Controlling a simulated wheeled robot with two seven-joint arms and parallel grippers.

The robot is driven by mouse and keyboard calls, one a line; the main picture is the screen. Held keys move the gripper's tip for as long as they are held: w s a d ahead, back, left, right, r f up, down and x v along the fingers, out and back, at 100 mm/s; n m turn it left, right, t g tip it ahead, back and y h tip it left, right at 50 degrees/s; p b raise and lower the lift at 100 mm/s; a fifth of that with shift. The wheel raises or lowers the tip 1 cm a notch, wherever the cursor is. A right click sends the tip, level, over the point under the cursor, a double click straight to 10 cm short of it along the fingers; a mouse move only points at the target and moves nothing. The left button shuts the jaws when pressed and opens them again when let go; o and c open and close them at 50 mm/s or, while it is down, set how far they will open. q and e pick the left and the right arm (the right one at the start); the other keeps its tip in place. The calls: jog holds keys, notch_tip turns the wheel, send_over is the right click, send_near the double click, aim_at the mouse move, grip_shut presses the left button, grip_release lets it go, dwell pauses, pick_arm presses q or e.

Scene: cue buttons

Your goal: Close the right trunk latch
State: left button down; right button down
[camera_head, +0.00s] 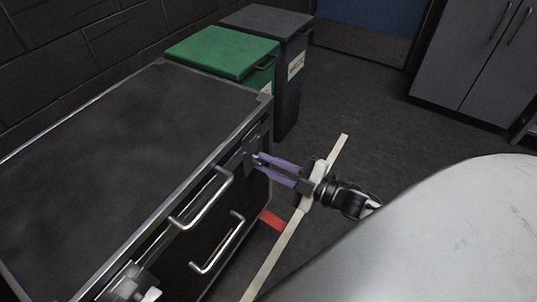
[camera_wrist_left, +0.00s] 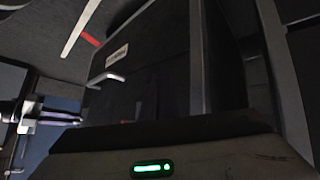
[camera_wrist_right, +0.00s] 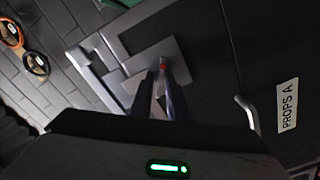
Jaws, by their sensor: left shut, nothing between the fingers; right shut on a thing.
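A large black trunk (camera_head: 120,105) with metal edging stands at the left, its lid down. The right latch (camera_head: 248,158) is on its front near the far right corner; it is a grey plate (camera_wrist_right: 150,58) with a small red mark in the right wrist view. My right gripper (camera_head: 263,161) has purple fingers, shut on the latch; they partly hide what they hold. The same fingers (camera_wrist_right: 162,82) show in the right wrist view. My left gripper's housing (camera_wrist_left: 150,155) fills the bottom of the left wrist view, near the trunk's front; its fingers are hidden, nothing shows held.
Two metal handles (camera_head: 203,203) stick out from the trunk front. A label (camera_wrist_right: 288,105) reads PROPS A. A green-lidded bin (camera_head: 222,50) and a dark bin (camera_head: 268,22) stand behind. A pale rounded surface (camera_head: 450,235) fills the lower right. Floor is open beyond my right arm.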

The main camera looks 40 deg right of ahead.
jog(key=shift+a+f+n, duration=0.1)
jog(key=shift+f+n, duration=0.05)
jog(key=shift+n, duration=1.6)
jog(key=shift+f+n, duration=0.1)
jog(key=shift+n, duration=1.65)
jog(key=c, duration=1.9)
grip_release()
jog(key=shift+s, duration=0.15)
